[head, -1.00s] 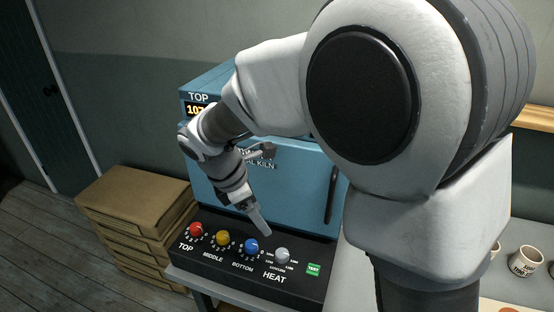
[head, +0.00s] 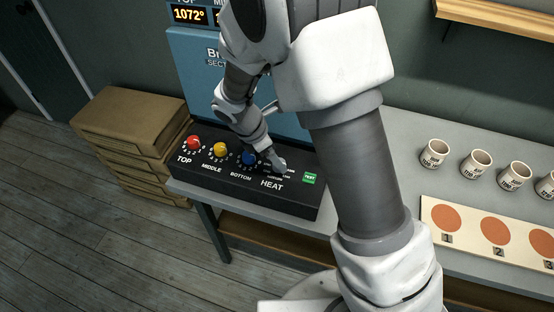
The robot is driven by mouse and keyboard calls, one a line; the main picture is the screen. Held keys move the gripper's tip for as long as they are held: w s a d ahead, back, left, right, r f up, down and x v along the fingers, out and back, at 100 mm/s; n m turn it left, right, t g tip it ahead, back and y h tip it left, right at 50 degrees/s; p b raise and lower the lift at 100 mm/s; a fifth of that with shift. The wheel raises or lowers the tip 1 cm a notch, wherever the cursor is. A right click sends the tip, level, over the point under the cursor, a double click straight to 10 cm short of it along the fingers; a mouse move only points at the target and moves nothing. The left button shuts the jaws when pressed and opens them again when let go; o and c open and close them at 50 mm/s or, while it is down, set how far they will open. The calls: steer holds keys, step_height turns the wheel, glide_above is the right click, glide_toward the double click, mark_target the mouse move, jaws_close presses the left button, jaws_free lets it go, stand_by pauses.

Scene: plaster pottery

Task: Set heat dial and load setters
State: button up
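The kiln control panel (head: 290,200) is a black box on the front of the grey table. It carries a red TOP dial (head: 193,142), a yellow MIDDLE dial (head: 219,149), a blue BOTTOM dial (head: 250,158) and a green TEST button (head: 309,179). My gripper (head: 279,166) points down at the HEAT dial, whose grey knob is mostly hidden by it. I cannot tell whether the fingers touch or grip the knob. Several white cups with dark lettering (head: 434,153) stand at the right. A cream board (head: 470,214) with numbered orange circles lies in front of them.
The blue kiln (head: 197,70) stands behind the panel, with a display reading 1072° (head: 189,15). Stacked brown boxes (head: 130,125) stand at the left on the floor. A wooden shelf (head: 500,22) is on the wall. The table (head: 400,150) between panel and cups is partly covered by my arm.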

steer(key=shift+x, duration=1.1)
jaws_close()
steer(key=shift+m, duration=0.4)
steer(key=m+g, duration=0.1)
steer(key=m, duration=0.1)
steer(key=shift+w+m+h+p, duration=0.15)
steer(key=shift+m+h+p, duration=0.15)
steer(key=shift+w+m+g, duration=0.1)
steer(key=shift+m+g, duration=0.6)
steer(key=shift+m, duration=0.9)
